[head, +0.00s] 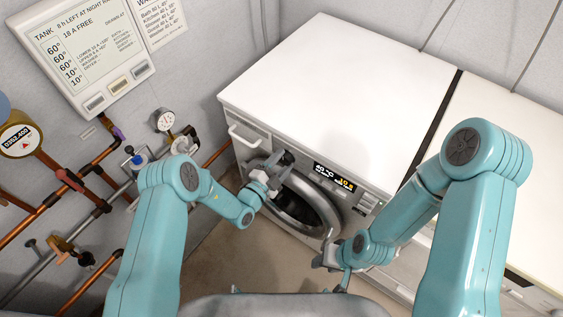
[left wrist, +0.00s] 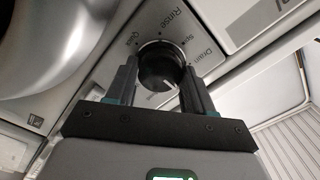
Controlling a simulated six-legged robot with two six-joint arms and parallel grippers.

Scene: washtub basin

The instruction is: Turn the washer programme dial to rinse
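The washer (head: 245,125) has a round front door and a small lit display (head: 333,177) on its control strip. Its black programme dial (left wrist: 158,66) shows in the left wrist view, ringed by words including Rinse (left wrist: 171,20), Spin and Drain. A pale mark on the dial's near face is away from Rinse. My left gripper (left wrist: 160,72) has one finger on each side of the dial; whether they press on it is unclear. In the head view my left gripper (head: 274,172) is at the washer front. My right gripper (head: 331,257) is low beside the round door (head: 310,205), its fingers unclear.
A drawer handle (head: 244,136) sticks out left of the dial. Pipes, valves and a gauge (head: 164,120) line the left wall below a tank panel (head: 100,55). A second white appliance (head: 500,135) stands to the right. The washer's top is clear.

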